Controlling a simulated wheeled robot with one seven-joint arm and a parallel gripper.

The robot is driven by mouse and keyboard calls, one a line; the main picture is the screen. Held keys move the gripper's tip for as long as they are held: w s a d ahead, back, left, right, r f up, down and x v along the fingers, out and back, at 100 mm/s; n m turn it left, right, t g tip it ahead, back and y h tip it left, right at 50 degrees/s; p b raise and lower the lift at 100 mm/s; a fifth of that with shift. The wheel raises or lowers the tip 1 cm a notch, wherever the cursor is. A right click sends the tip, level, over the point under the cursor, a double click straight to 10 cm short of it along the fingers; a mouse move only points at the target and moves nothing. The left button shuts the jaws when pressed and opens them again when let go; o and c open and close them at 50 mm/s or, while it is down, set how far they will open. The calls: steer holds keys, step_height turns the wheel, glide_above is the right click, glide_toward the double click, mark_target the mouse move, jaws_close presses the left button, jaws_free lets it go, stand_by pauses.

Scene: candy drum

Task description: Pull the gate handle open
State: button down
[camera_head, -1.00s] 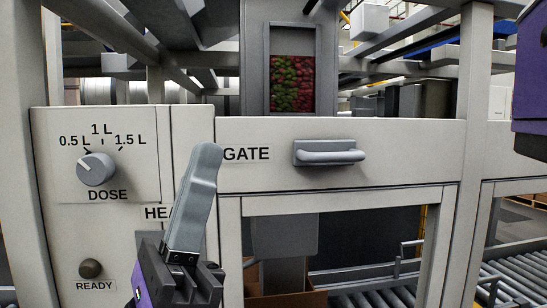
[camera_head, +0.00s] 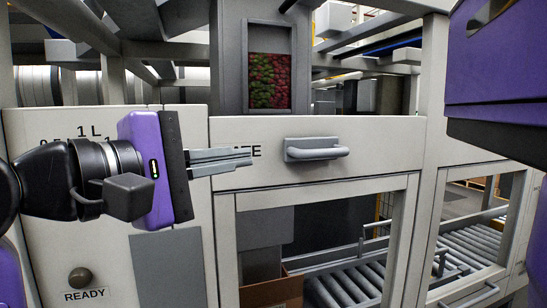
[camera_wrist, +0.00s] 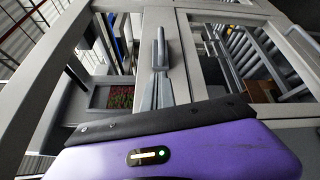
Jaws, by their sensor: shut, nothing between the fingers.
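The gate handle (camera_head: 317,149) is a grey horizontal bar on the pale front panel, right of the GATE label. It sits flush near the panel, with no visible pull-out. My gripper (camera_head: 250,158) is left of the handle at about its height, with its fingers level and pointing at it. The fingers are together and empty, and a gap shows between their tips and the handle in the head view. In the wrist view the handle (camera_wrist: 160,45) lies just beyond the fingertips (camera_wrist: 157,74). My gripper covers most of the GATE label.
A window (camera_head: 269,81) above the handle shows red and green candy. The READY button (camera_head: 80,278) is at lower left. My arm hides the dose knob. A cardboard box (camera_head: 272,293) and a roller conveyor (camera_head: 345,285) are below the panel, behind the frame opening.

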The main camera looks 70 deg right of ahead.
mark_target(318, 151)
steer(key=shift+f+m, duration=0.3)
steer(key=shift+m, duration=0.2)
steer(key=shift+s, duration=0.1)
steer(key=p+x, duration=0.3)
steer(key=x, duration=0.6)
steer(key=shift+p, duration=0.35)
steer(key=shift+s+d+f, duration=0.15)
steer(key=shift+d, duration=0.3)
